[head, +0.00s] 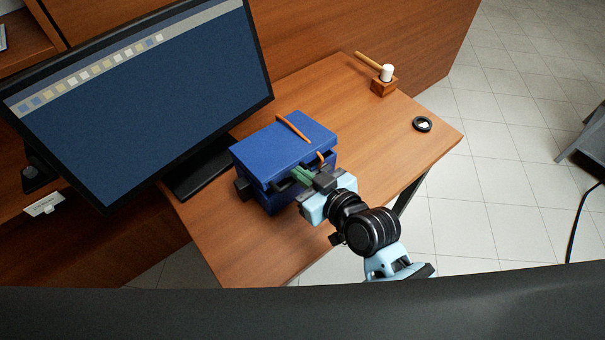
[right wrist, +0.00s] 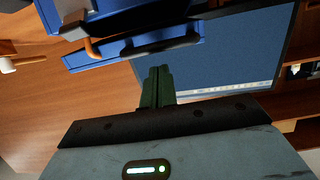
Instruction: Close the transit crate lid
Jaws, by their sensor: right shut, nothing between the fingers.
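The transit crate is a blue box on the desk. Its lid (head: 270,152), with an orange strip across the top, lies over the body (head: 272,204), with a dark gap showing at the front edge. The right wrist view appears upside down; there the lid (right wrist: 140,50) and the body (right wrist: 150,8) stand apart. My right gripper (head: 300,176) is at the crate's front, its green fingers shut and empty near the lid's edge; they also show in the right wrist view (right wrist: 157,82). Whether they touch the lid I cannot tell. My left gripper is out of view.
A large monitor (head: 140,90) stands left of the crate. A mallet (head: 386,73) rests on a wooden block (head: 383,88) at the desk's back right, near a small black ring-shaped item (head: 422,124). The desk (head: 375,140) is clear right of the crate.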

